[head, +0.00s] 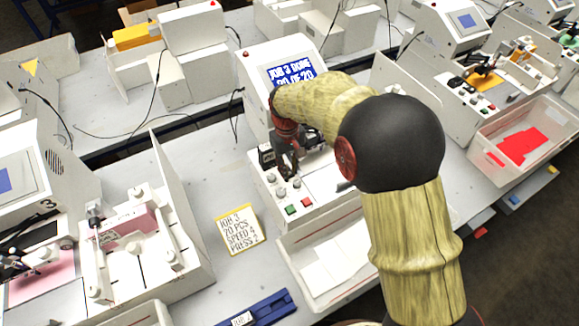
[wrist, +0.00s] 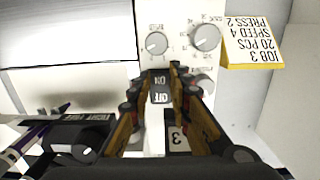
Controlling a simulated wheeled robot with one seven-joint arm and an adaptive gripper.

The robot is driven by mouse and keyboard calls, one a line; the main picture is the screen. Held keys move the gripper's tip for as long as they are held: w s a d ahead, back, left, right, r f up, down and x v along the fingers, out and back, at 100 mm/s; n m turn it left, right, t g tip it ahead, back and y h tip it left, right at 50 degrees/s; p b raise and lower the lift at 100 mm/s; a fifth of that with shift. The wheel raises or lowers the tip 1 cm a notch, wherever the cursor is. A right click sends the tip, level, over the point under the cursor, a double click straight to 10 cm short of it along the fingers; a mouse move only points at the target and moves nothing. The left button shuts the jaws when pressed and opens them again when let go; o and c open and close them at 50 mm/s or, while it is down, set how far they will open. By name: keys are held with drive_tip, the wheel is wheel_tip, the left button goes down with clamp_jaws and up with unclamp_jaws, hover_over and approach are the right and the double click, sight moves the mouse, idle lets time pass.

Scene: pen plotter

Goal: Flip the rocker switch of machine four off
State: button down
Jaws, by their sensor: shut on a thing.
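The middle machine (head: 262,70) has a screen reading "JOB 3 DONE 20 OF 20". My gripper (head: 288,172) is low over its white control panel (head: 325,182).
Dials (wrist: 205,38) sit beside the switch. Green and red buttons (head: 298,206) are at the panel's front. A yellow-edged job card (head: 240,229) stands to the left. A white tray (head: 330,262) is in front; another machine (head: 165,235) is at left.

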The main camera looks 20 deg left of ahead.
drive_tip(key=shift+w+a+r+g+h+p, duration=0.15)
drive_tip(key=shift+g+h+p, duration=0.35)
drive_tip(key=shift+p, duration=0.75)
drive_tip(key=shift+w+a+r+g+h+p, duration=0.1)
drive_tip(key=shift+w+a+g+h+p, duration=0.15)
drive_tip(key=shift+h+p, duration=0.65)
drive_tip(key=shift+s+p, duration=0.1)
drive_tip(key=shift+p, duration=0.25)
drive_tip(key=c, duration=1.9)
unclamp_jaws()
drive_tip(key=shift+f, duration=0.1)
drive_tip(key=shift+d+v, duration=0.1)
drive_tip(key=shift+v, duration=2.9)
drive_tip(key=shift+d+v, duration=0.15)
drive_tip(key=shift+v, duration=2.85)
